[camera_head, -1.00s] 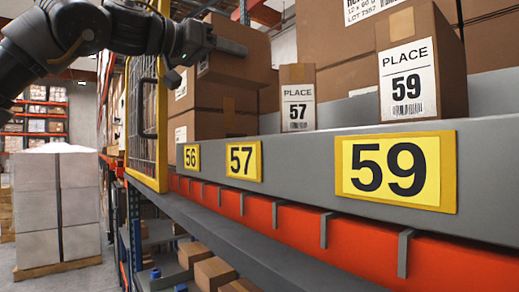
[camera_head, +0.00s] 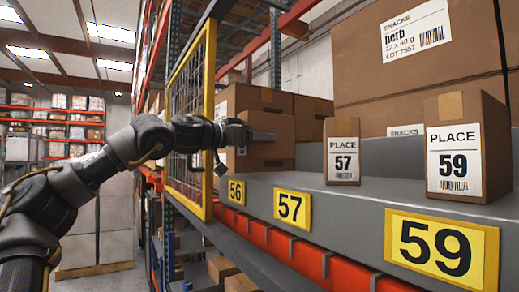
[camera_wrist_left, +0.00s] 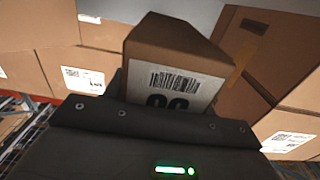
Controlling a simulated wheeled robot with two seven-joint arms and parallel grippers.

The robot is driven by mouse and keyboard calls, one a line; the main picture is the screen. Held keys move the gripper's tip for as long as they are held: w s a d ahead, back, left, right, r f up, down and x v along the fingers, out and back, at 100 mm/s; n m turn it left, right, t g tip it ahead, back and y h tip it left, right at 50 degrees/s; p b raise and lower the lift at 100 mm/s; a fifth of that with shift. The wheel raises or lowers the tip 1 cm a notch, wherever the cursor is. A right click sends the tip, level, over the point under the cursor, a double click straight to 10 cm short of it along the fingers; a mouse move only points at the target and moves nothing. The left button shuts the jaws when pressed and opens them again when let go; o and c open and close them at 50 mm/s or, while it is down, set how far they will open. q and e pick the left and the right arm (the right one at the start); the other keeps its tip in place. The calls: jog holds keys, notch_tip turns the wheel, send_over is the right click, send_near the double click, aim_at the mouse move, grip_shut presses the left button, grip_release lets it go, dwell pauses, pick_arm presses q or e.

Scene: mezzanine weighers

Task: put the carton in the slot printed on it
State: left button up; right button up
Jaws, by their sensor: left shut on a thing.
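My left gripper (camera_head: 255,137) comes in from the left beside the yellow mesh frame. It is shut on a small brown carton (camera_head: 272,122), held at the far end of the shelf above the yellow 56 plate (camera_head: 236,190). In the left wrist view the carton (camera_wrist_left: 185,45) shows a white label with a barcode. Its printed number is upside down and partly hidden by the gripper body, so I cannot read it fully. The right gripper is not in view.
Carton 57 (camera_head: 342,165) stands behind the 57 plate (camera_head: 292,207). Carton 59 (camera_head: 466,150) stands behind the 59 plate (camera_head: 441,248). Large brown boxes (camera_head: 420,70) stand behind them. The yellow mesh frame (camera_head: 208,120) is close to my left arm.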

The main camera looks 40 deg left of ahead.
aim_at(260, 155)
pick_arm(q)
jog(key=shift+w+f, duration=0.25)
jog(key=shift+w, duration=0.15)
jog(key=shift+w+a+f+p, duration=0.15)
jog(key=shift+w+f+p, duration=0.3)
jog(key=shift+f+p, duration=0.1)
jog(key=f, duration=0.1)
jog(key=f+p, duration=0.1)
jog(key=shift+a+f+p, duration=0.2)
jog(key=shift+f+p, duration=0.1)
jog(key=shift+s+f, duration=0.1)
jog(key=shift+s, duration=0.05)
jog(key=shift+d, duration=0.2)
jog(key=o, duration=1)
jog(key=shift+f, duration=0.1)
jog(key=o, duration=0.3)
jog(key=shift+a, duration=0.1)
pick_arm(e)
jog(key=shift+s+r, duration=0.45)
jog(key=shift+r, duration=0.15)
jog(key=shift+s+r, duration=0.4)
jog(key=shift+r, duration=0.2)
